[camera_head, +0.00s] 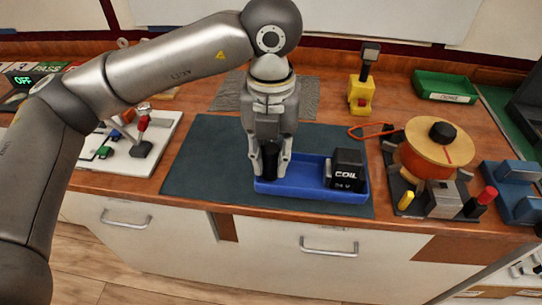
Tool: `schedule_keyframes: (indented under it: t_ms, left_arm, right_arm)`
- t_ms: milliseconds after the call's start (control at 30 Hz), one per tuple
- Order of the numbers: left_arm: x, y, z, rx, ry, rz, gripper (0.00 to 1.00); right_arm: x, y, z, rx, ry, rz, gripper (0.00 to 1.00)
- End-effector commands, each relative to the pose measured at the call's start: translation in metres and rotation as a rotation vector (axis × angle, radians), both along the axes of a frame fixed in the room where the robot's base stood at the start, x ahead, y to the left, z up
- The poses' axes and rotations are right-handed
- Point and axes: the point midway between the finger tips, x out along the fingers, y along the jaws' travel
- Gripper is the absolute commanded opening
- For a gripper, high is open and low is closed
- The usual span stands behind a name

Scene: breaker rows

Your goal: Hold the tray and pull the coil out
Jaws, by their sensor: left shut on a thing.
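The blue tray (290,191) lies on the dark mat near the counter's front edge. The coil (346,170), a black block marked "COIL 24 V", sits in the tray's right part. My left gripper (270,172) points down at the tray's left end, its fingers closed around a dark upright piece there that looks like part of the tray. The gripper hides the base of that piece. The coil stands free, apart from the gripper. My right gripper is not in view.
A fixture with a wooden disc (437,142) stands right of the mat. A yellow device (361,95), an orange cable loop (370,131) and a green bin (445,87) are behind. A white board (112,168) with small parts lies left. The mat's left part is clear.

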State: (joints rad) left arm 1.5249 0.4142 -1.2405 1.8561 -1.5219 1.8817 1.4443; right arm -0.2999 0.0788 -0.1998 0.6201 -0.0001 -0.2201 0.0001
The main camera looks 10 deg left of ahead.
Motion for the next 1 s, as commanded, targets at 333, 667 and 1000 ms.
schedule_keyframes:
  t_ms: [333,667,1000]
  left_arm:
    - [0.010,0.001,-0.009,-0.003,-0.003,0.000,0.00]
    - [0.020,0.002,-0.017,-0.003,-0.002,0.000,0.00]
    - [0.029,0.002,-0.026,-0.003,-0.002,0.000,0.00]
  right_arm:
    - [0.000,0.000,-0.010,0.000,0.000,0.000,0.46]
    - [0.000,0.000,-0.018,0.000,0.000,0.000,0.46]
    - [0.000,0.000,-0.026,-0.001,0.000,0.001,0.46]
